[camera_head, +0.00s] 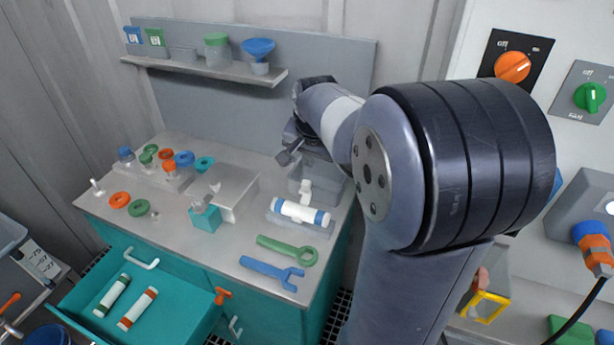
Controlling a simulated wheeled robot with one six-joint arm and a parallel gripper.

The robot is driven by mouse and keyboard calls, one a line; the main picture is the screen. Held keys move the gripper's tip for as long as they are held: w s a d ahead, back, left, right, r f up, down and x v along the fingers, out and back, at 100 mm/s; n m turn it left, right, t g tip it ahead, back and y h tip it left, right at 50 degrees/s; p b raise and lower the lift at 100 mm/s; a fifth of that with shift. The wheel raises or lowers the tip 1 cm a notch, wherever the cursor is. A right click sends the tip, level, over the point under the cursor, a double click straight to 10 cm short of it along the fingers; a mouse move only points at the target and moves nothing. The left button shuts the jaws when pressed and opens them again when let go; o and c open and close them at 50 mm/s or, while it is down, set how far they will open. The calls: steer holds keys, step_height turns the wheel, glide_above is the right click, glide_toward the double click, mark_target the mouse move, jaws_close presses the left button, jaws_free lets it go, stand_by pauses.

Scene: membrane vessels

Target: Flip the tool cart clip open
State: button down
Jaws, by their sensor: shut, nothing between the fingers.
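The teal tool cart (175,250) has a grey top and an open drawer (95,318) at its lower left. A small orange lever-like part (222,296) sits on its front beside the drawer. A teal block with a grey upper piece (206,218) stands on the top. I cannot tell for certain which part is the clip. My gripper (288,156) is shut and empty, above the back right of the cart top, apart from both parts. Its fingertips are small and partly hidden by my arm.
A white cartridge with blue ends (302,213) lies in a grey holder. A green wrench (287,250) and a blue wrench (271,272) lie in front. Colored rings and capped vessels stand at left. A shelf (205,68) is behind; a switch panel (545,60) is at right.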

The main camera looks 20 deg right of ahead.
mark_target(309, 182)
steer(key=p+x, duration=0.1)
steer(key=x, duration=0.9)
steer(key=shift+w+d, duration=0.2)
steer(key=shift+w+d+f, duration=0.1)
steer(key=shift+w+d, duration=0.3)
steer(key=shift+w+d+f+g+y+p, duration=0.2)
steer(key=shift+w+d+f+g+y, duration=0.1)
steer(key=shift+w+d, duration=0.3)
steer(key=shift+w+d+f+g+y+p, duration=0.2)
steer(key=shift+w+d+f, duration=0.1)
steer(key=shift+w+d, duration=0.25)
steer(key=shift+f, duration=0.1)
